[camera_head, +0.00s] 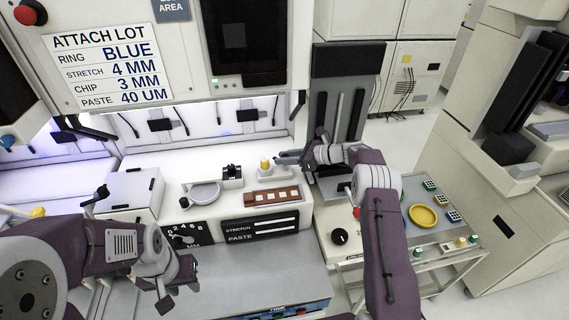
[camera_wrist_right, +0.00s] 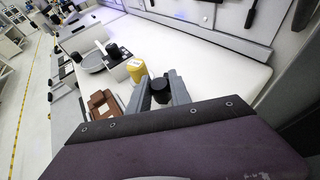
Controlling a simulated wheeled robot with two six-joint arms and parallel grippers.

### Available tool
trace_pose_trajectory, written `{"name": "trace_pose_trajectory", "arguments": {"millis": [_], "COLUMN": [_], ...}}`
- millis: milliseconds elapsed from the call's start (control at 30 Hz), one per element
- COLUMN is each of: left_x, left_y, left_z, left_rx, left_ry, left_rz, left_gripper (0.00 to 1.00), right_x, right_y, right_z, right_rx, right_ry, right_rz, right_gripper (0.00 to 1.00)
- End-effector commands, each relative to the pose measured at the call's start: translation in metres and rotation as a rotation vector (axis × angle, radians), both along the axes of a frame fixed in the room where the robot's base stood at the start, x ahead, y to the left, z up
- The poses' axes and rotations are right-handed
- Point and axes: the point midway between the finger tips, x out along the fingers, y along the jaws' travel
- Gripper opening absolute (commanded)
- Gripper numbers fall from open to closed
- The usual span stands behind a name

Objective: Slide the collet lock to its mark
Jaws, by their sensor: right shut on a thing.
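My right gripper (camera_wrist_right: 160,92) is shut on a black knob (camera_wrist_right: 160,85) in the right wrist view; the knob's round top shows between the two grey fingers. This knob seems to be the collet lock, but no label shows. A yellow cylinder (camera_wrist_right: 137,70) stands just left of the fingers, apart from the knob. In the head view, my right gripper (camera_head: 281,157) reaches in from the right beside the yellow cylinder (camera_head: 265,162); the knob is too small to make out there. I cannot make out the mark. My left gripper (camera_head: 178,287) is open and empty over the grey front ledge.
A brown strip holder (camera_head: 250,198) lies in front of the yellow cylinder. A round grey dish (camera_head: 205,194) and a black-topped block (camera_head: 232,174) are left of it. A white box (camera_head: 128,193) stands at the left. A cart with a yellow ring (camera_head: 423,215) is at the right.

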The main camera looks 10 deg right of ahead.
Motion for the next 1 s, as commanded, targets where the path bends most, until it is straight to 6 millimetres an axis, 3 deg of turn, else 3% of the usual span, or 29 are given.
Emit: {"name": "trace_pose_trajectory", "arguments": {"millis": [300,833,867,900,1000], "left_x": [0.0,0.0,0.0,0.0,0.0], "left_y": [0.0,0.0,0.0,0.0,0.0], "left_z": [-0.016,-0.017,-0.017,-0.017,-0.017], "left_rx": [0.0,0.0,0.0,0.0,0.0], "left_ry": [0.0,0.0,0.0,0.0,0.0], "left_rz": [0.0,0.0,0.0,0.0,0.0], "left_gripper": [0.36,0.36,0.36,0.36,0.36], "right_x": [0.001,0.001,0.001,0.001,0.001], "right_y": [0.0,0.0,0.0,0.0,0.001], "right_z": [0.0,0.003,0.003,0.003,0.002], "right_rx": [0.002,0.004,0.004,0.004,0.004], "right_ry": [-0.004,-0.005,-0.005,-0.005,-0.004], "right_rz": [0.066,0.077,0.077,0.077,0.077], "right_gripper": [0.0,0.0,0.33,0.44,0.46]}}
